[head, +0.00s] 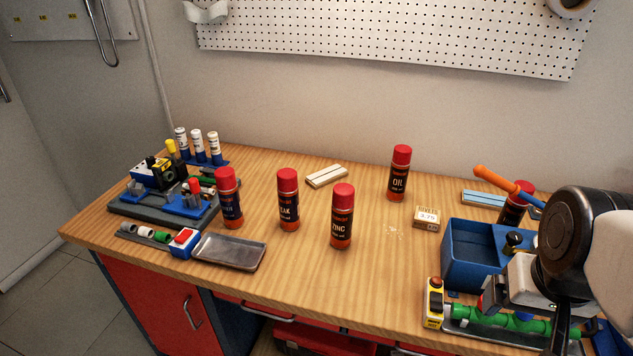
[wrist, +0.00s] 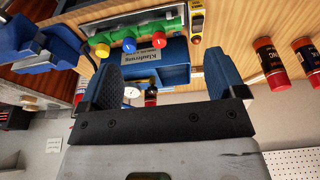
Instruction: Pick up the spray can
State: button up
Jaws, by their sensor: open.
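Several red-capped spray cans stand upright on the bench. In the head view, one (head: 228,200) stands at the left, then the LEAK can (head: 288,202), the ZINC can (head: 341,218) and the OIL can (head: 399,175) farther back. Another can (head: 514,208) stands at the right behind the blue bin, partly hidden. In the wrist view, my gripper (wrist: 165,75) is open, its dark fingers wide apart with no can held. Two cans (wrist: 271,62) (wrist: 306,56) show right of the fingers. Another can (wrist: 151,97) shows between the fingers, mostly hidden.
A blue bin (head: 467,260) and green pipe assembly (head: 510,322) crowd the right side near my arm. A yellow tool (head: 434,303) stands beside them. A small box (head: 427,217) lies near the OIL can. A metal tray (head: 229,252) lies front left. The front middle is clear.

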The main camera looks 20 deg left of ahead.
jog(key=w+a+n+t, duration=0.2)
jog(key=w+a+t, duration=0.3)
jog(key=w, duration=0.8)
jog(key=n+t+y, duration=0.4)
jog(key=n+y, duration=0.4)
jog(key=y, duration=0.6)
send_over(292, 181)
jog(key=v, duration=0.5)
jog(key=shift+s+a+f, duration=0.1)
jog(key=shift+f, duration=0.15)
jog(key=shift+h, duration=0.3)
notch_tip(292, 181, down, 8)
jog(key=shift+x, duration=0.85)
